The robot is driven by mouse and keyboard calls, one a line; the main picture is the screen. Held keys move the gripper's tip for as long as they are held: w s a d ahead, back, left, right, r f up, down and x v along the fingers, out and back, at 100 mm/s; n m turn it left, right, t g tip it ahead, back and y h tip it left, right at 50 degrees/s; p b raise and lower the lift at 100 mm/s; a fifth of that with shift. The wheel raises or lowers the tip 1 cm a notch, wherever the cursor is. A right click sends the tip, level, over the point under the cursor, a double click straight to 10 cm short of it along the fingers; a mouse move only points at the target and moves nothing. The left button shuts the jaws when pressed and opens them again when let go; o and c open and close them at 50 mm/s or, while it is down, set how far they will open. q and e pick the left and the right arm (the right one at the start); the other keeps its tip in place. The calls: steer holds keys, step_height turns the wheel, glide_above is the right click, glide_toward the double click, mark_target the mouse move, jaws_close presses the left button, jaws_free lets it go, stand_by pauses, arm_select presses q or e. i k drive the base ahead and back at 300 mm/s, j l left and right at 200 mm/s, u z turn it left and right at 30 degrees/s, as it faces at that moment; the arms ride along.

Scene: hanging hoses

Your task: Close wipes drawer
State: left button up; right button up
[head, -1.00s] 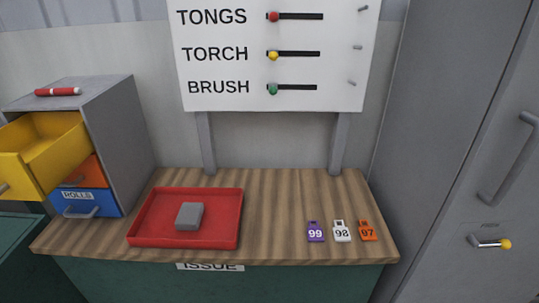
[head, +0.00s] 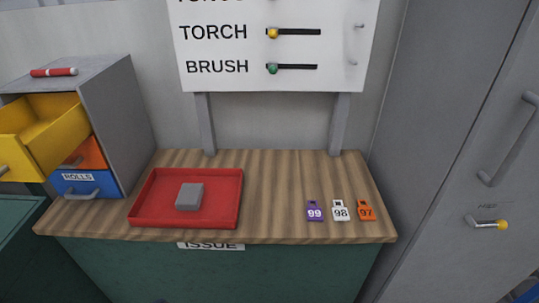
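A grey drawer cabinet (head: 110,110) stands at the left end of the wooden counter. Its top drawer, yellow (head: 45,132), is pulled out and looks empty inside. Under it an orange drawer (head: 86,154) is partly hidden by the yellow one. The lowest drawer, blue (head: 88,185), is labelled ROLLS and looks shut. No label reading wipes is legible; the fronts of the yellow and orange drawers are cut off or hidden. Neither of my grippers is in view.
A red tray (head: 222,214) with a grey block (head: 189,196) sits on the counter (head: 275,190). Purple, white and orange tags (head: 340,211) lie at the right. A red marker-like stick (head: 54,72) lies on the cabinet. A tall grey locker (head: 440,130) stands right.

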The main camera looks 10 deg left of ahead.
mark_target(38, 131)
steer(key=u, duration=2.05)
steer(key=i+z, duration=0.35)
steer(key=k, duration=0.05)
